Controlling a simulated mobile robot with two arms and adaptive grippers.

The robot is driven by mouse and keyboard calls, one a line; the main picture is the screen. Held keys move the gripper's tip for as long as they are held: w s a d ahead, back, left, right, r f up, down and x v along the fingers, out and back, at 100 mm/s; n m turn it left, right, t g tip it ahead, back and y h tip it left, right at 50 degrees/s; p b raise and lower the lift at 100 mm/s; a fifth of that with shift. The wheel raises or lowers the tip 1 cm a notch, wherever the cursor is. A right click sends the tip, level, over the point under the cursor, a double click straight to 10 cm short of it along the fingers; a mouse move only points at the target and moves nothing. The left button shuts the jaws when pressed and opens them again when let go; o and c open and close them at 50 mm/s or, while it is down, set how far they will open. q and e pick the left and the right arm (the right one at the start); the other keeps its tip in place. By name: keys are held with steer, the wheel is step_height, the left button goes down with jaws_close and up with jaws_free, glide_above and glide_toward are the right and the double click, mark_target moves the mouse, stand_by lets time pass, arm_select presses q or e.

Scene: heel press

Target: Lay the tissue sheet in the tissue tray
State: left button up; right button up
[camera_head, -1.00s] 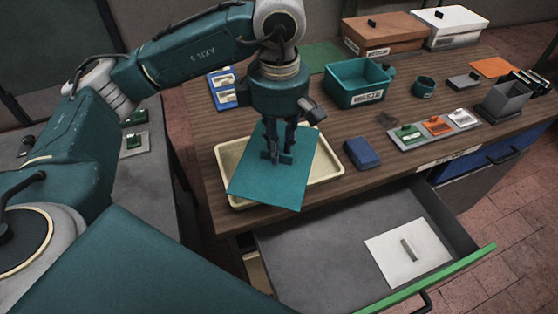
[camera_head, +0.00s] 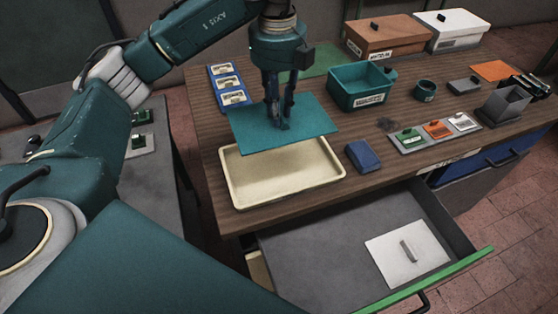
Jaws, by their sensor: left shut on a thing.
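The tissue sheet (camera_head: 255,130) is a flat teal rectangle in the head view. My left gripper (camera_head: 281,124) points down and is shut on it near the sheet's middle; the fingers hide the exact grip. The sheet hangs level over the back edge of the cream tissue tray (camera_head: 240,199) and the table behind it, and looks raised above both. The front part of the tray's floor shows bare; the back part is hidden under the sheet. My right gripper is not in view.
A blue block (camera_head: 362,156) sits just right of the tray. A blue label holder (camera_head: 229,88) and a teal bin (camera_head: 361,88) stand behind. Below the front edge, an open drawer (camera_head: 320,245) holds a white sheet (camera_head: 407,254) with a grey handle.

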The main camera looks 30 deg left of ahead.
arm_select(q)
step_height(320, 180, down, 12)
steer(key=p, duration=0.3)
step_height(320, 180, down, 5)
steer(key=shift+r+p, duration=0.2)
steer(key=shift+p, duration=0.45)
steer(key=shift+f, duration=0.2)
steer(key=shift+c, duration=0.3)
steer(key=o, duration=0.8)
steer(key=shift+o, duration=0.2)
steer(key=shift+r, duration=0.15)
steer(key=shift+r+b, duration=0.35)
step_height(320, 180, up, 11)
steer(key=b, duration=0.3)
